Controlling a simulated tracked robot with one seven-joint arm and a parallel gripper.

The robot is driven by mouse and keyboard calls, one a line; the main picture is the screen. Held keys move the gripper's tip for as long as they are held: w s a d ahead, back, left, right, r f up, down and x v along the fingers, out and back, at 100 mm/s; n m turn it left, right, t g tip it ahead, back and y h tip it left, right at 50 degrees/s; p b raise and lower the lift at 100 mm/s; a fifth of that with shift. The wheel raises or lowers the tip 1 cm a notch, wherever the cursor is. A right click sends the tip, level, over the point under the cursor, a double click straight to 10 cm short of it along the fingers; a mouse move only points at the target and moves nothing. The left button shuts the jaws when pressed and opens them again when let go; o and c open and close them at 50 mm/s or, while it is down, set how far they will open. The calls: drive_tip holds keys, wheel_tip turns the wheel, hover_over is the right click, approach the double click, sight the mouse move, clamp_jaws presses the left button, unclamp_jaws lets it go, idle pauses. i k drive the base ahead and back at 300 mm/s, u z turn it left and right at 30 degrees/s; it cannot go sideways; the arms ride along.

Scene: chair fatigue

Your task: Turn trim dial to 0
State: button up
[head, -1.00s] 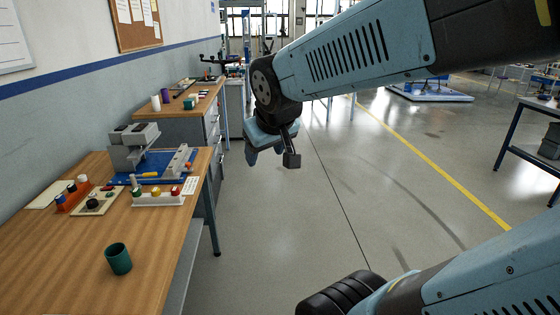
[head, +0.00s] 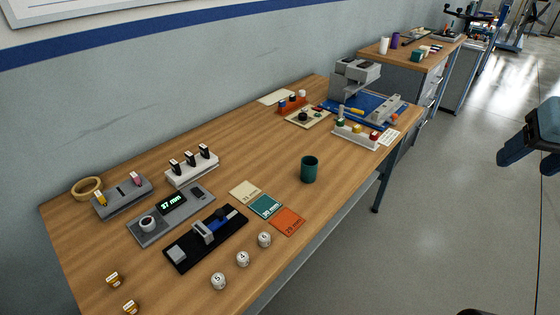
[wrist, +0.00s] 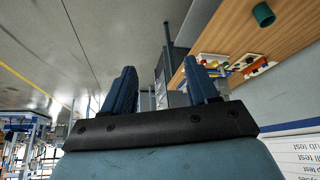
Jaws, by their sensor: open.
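The name "trim dial" is not readable on anything. One round knob (head: 147,223) sits on a grey box (head: 172,214) whose display reads "37 mm", at the left of the workbench (head: 265,150). Another dark knob (head: 303,116) sits on a beige plate (head: 318,119) farther back. Which one is the trim dial I cannot tell, and their pointer settings are too small to read. My gripper (wrist: 162,85) is open and empty in the wrist view. In the head view it is partly cut off at the right edge, over the floor, well away from both knobs.
A green cup (head: 309,169) stands mid-bench near the front edge. Coloured cards (head: 265,206), a black slide fixture (head: 207,236), numbered white pieces (head: 242,258) and a white switch block (head: 191,168) crowd the left part. A grey press (head: 354,79) stands at the back right. The floor beside the bench is clear.

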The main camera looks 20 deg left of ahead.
sight(148, 224)
drive_tip(key=z, duration=1.05)
drive_tip(key=i, duration=0.1)
drive_tip(key=u, duration=3.1)
drive_tip(key=k, duration=0.85)
drive_tip(key=u, duration=0.15)
drive_tip(key=i, duration=0.85)
drive_tip(key=z, duration=0.1)
